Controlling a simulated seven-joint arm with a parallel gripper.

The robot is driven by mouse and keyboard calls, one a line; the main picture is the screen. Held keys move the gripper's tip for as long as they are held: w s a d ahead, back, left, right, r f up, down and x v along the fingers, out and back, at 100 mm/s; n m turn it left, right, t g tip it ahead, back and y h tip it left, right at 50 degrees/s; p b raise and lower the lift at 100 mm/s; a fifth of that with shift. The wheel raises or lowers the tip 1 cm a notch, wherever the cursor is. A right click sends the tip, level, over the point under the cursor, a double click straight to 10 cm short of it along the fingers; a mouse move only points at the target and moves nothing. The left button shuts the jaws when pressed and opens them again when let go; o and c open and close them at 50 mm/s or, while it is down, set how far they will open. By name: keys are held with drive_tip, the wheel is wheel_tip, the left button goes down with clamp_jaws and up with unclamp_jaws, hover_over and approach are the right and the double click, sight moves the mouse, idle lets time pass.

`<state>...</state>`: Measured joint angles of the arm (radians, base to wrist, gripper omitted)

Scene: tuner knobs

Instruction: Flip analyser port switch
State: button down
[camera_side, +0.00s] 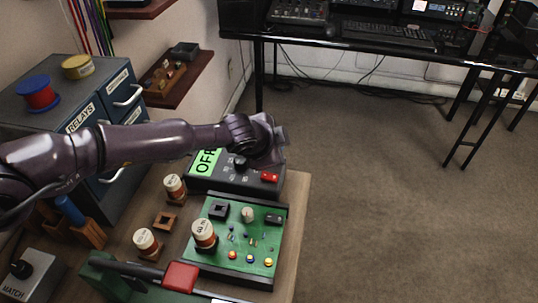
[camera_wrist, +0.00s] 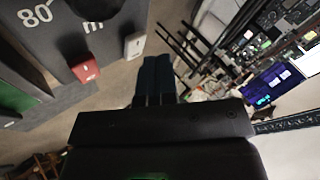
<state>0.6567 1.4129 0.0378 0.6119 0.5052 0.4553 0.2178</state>
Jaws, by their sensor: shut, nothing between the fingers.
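The analyser is a dark box (camera_side: 225,183) on the wooden bench, with a green display (camera_side: 206,161) that reads OFF. A black knob (camera_side: 240,163) and a red switch (camera_side: 270,177) are on its top. The wrist view shows a dark panel marked 80 and m, with a red switch part (camera_wrist: 86,67) and a pale one (camera_wrist: 134,45). I cannot tell which of them is the port switch. My gripper (camera_side: 281,153) is above the analyser's far right end, hiding part of it.
A green circuit board (camera_side: 235,250) with knobs and coloured buttons lies in front of the analyser. Labelled coils (camera_side: 174,187) stand to the left. A drawer cabinet (camera_side: 85,105) is behind my arm. Open floor (camera_side: 400,200) lies right of the bench.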

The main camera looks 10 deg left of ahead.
drive_tip(key=shift+f, duration=0.3)
drive_tip(key=shift+a+f, duration=0.1)
drive_tip(key=shift+f, duration=0.25)
idle(0.4)
drive_tip(key=shift+r, duration=0.1)
drive_tip(key=shift+r, duration=0.7)
drive_tip(key=shift+d+r, duration=0.25)
drive_tip(key=shift+r, duration=1)
drive_tip(key=shift+d+r, duration=0.2)
drive_tip(key=shift+r, duration=1)
